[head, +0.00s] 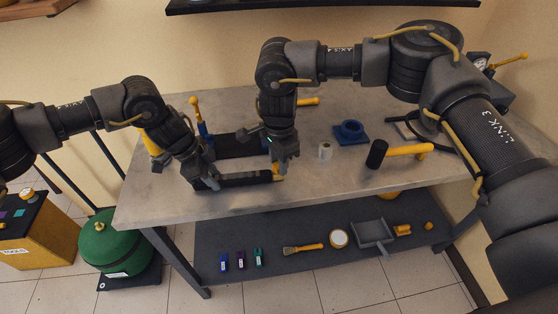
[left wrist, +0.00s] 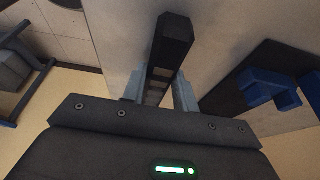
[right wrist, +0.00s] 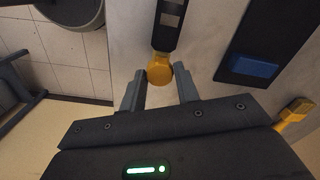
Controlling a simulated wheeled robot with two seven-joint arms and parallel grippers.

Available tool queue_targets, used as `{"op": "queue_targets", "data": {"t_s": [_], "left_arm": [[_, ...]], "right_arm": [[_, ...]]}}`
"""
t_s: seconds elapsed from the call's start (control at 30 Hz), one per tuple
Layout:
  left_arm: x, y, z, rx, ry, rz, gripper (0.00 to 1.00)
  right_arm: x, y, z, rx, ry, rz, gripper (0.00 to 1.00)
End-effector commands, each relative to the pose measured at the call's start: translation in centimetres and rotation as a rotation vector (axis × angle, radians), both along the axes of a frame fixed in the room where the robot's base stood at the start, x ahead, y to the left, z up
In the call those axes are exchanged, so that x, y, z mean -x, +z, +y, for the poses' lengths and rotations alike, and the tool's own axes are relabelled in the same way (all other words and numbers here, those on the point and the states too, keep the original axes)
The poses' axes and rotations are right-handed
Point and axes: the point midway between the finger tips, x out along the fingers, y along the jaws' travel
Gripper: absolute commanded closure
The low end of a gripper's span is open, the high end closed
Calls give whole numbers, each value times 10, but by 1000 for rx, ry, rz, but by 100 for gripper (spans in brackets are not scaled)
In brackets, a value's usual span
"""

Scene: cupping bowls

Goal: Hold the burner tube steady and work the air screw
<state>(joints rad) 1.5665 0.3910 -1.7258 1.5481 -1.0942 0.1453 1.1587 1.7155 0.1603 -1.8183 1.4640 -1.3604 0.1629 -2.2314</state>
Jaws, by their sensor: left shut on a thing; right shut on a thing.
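The dark burner tube (head: 240,180) lies along the front of the grey bench, with a yellow air screw (head: 278,173) at its right end. My left gripper (head: 201,180) is shut on the tube near its left end. In the left wrist view the tube (left wrist: 170,45) runs out between the fingers (left wrist: 160,92). My right gripper (head: 281,163) points down at the tube's right end, shut on the air screw. In the right wrist view the round yellow head (right wrist: 159,70) sits between the fingertips (right wrist: 160,88), which partly hide nothing of its face.
A dark mat (head: 236,146) lies behind the tube. A lower shelf (head: 290,225) holds small tools. A green tank (head: 105,245) stands at left.

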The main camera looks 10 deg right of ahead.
Motion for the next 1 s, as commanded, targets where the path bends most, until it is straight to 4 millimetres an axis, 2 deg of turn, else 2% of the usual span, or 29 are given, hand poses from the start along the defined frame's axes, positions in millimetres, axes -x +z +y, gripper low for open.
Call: {"op": "queue_targets", "data": {"t_s": [0.07,0.13,0.47,0.5,0.63,0.67,1.0], "left_arm": [[0,-3,2,-5,7,2,100],[0,-3,2,-5,7,2,100],[-1,-3,2,-5,9,1,100],[-1,-3,2,-5,9,1,100],[-1,-3,2,-5,8,1,100],[-1,-3,3,-5,8,1,100],[0,-3,2,-5,6,1,100]], "right_arm": [[1,-1,-1,2,-6,3,98],[1,-1,-1,1,-99,4,98],[3,-1,1,-1,-1062,3,98],[3,-1,1,-2,-1039,4,64],[2,-1,1,-2,-1034,4,47],[2,-1,1,-2,-1034,4,43],[2,4,1,-4,-1032,1,43]]}}
